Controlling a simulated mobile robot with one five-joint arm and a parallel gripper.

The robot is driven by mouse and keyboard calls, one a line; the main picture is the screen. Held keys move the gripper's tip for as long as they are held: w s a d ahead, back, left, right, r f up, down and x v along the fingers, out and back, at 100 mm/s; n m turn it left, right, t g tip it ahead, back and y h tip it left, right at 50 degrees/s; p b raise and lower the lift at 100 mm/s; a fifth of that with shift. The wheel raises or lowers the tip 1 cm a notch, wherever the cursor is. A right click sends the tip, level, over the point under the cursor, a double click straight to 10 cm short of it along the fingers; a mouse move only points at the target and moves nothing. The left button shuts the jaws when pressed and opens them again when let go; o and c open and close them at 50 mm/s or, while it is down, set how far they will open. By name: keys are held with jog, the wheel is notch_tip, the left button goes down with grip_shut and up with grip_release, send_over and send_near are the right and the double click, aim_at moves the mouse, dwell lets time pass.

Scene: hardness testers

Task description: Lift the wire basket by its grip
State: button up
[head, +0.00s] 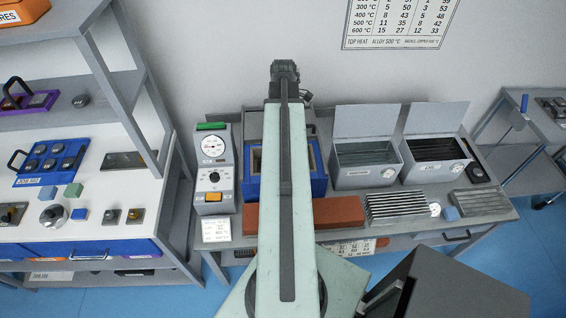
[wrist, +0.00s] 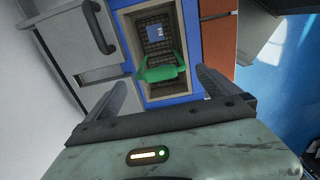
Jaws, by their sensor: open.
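The wire basket (wrist: 153,48) sits inside the cream-lined opening of a blue-framed unit (wrist: 194,55). It is dark mesh, with a small blue piece (wrist: 157,33) in it. Its green grip (wrist: 163,69) stands up at the near side of the basket. My gripper (wrist: 163,77) is open, with one finger on each side of the green grip and gaps between. I cannot tell how far above the grip the fingers are. In the head view my arm covers the middle of the blue unit (head: 250,187), and the basket and grip are hidden.
A grey tester with a dial (head: 213,150) stands left of the blue unit. A red-brown block (head: 338,212) lies in front. Two open-lidded grey tanks (head: 367,178) (head: 434,172) stand to the right. A grey door with a handle (wrist: 75,30) is at left in the wrist view.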

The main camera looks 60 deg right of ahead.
jog(key=f+b, duration=0.7)
jog(key=shift+w+a+f+b, duration=0.1)
jog(key=shift+w+f+b, duration=0.1)
jog(key=shift+f+b, duration=0.2)
jog(key=c, duration=1.8)
jog(key=shift+c, duration=0.2)
jog(key=shift+r, duration=0.1)
